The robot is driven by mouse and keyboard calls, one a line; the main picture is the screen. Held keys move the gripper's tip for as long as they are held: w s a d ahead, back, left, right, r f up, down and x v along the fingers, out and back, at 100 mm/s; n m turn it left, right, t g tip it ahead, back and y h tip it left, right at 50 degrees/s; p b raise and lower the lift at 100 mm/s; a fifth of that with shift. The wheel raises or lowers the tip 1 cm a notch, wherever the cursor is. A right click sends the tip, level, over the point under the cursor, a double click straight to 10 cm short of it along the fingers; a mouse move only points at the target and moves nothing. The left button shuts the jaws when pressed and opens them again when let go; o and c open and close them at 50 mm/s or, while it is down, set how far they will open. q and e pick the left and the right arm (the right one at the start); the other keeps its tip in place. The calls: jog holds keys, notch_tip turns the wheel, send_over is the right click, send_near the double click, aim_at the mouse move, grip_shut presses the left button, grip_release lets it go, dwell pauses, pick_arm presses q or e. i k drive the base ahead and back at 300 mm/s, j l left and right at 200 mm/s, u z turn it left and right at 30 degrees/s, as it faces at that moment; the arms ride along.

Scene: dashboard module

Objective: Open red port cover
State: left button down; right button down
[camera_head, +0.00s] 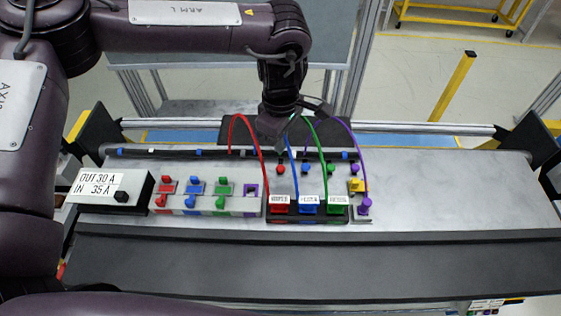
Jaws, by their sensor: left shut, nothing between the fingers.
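The red port cover (279,208) sits in a dark holder at the front middle of the dashboard module, with a white label on it. A red cable (235,122) arcs over from behind and comes down near it. My left gripper (280,153) points down behind the row of covers, above a small red knob (281,170). It is apart from the red cover in the picture. Its fingers are small and dark here; it is shut and empty. My right gripper is not in view.
Blue (309,208) and green (338,208) port covers stand right of the red one. Blue, green and purple cables arch nearby. Red, blue and green switches (194,187) and a display box (112,187) lie left. The panel's right side (450,190) is bare.

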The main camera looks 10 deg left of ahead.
aim_at(166, 185)
jog(key=k, duration=1.5)
